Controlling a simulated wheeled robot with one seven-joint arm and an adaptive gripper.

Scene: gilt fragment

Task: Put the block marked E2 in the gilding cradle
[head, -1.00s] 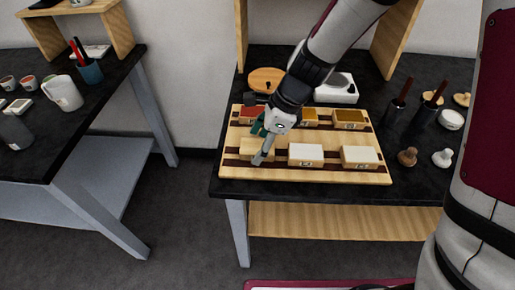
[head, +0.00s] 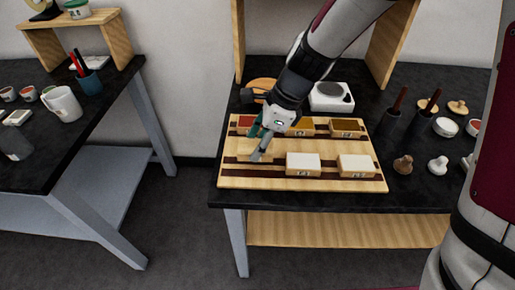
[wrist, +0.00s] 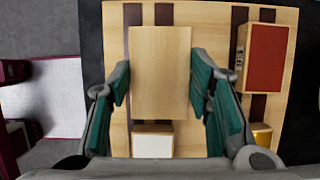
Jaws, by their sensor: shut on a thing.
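My gripper (head: 259,153) is at the left front of a wooden board with dark strips (head: 235,182). It is shut on a plain pale wood block, which fills the middle of the wrist view (wrist: 160,72) between the two green-padded fingers (wrist: 160,92). The block looks larger than its neighbours there, so it seems held above the board. No mark shows on its visible face, so I cannot read E2 on it. I cannot make out which thing is the gilding cradle.
Two white-topped blocks (head: 303,160) (head: 356,162) stand right of my gripper. A red-topped block (wrist: 268,58) and two amber-topped blocks (head: 346,124) sit in the back row. A white device (head: 331,105), dark holders and stamps stand nearby. A second table (head: 100,155) is left, across a floor gap.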

